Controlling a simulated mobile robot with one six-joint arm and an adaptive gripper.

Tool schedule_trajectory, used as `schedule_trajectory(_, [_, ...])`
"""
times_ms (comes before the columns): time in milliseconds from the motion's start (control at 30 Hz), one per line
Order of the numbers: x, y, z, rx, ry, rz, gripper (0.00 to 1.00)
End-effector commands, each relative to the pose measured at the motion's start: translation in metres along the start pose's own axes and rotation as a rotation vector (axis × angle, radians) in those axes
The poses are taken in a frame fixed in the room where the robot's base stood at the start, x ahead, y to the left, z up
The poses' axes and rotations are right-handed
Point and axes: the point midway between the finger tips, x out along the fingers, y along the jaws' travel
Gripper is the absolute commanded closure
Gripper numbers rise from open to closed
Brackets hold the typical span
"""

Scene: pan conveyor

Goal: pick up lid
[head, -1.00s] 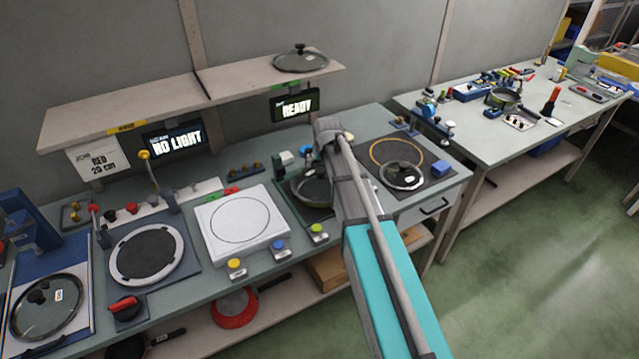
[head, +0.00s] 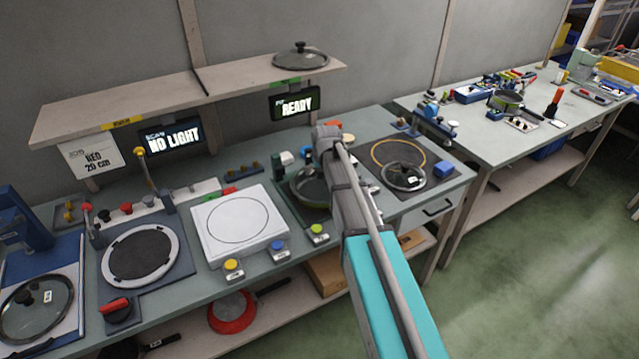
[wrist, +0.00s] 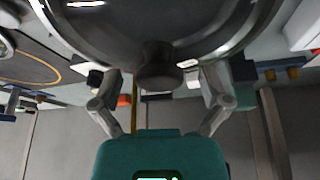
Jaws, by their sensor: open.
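In the wrist view a round, shiny glass lid (wrist: 220,22) fills the top of the picture, with its dark knob (wrist: 158,72) pointing toward my gripper. My open gripper (wrist: 158,85) has one finger on each side of the knob, with a gap on both sides. In the head view my arm hides the gripper's fingers and part of a dark pan (head: 309,187). I cannot tell which lid in the head view this is. Other glass lids lie on the shelf (head: 300,58), at the right by the orange ring (head: 403,177), and at the far left (head: 37,308).
The wooden shelf (head: 75,122) overhangs the back of the bench, with READY (head: 294,104) and NO LIGHT (head: 172,136) screens below it. A white square plate (head: 239,223) and a round dark plate (head: 139,254) stand left of my arm. A blue block (head: 442,169) sits at the right.

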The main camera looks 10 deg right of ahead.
Motion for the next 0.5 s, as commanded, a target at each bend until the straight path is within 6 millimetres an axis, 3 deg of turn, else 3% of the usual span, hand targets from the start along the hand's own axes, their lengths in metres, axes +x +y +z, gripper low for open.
schedule_trajectory(333, [-0.0001, 0.0005, 0.0001, 0.001, 0.0, 0.0, 0.04])
schedule_trajectory(500, [-0.0001, 0.0006, 0.0001, 0.001, 0.0, 0.0, 0.36])
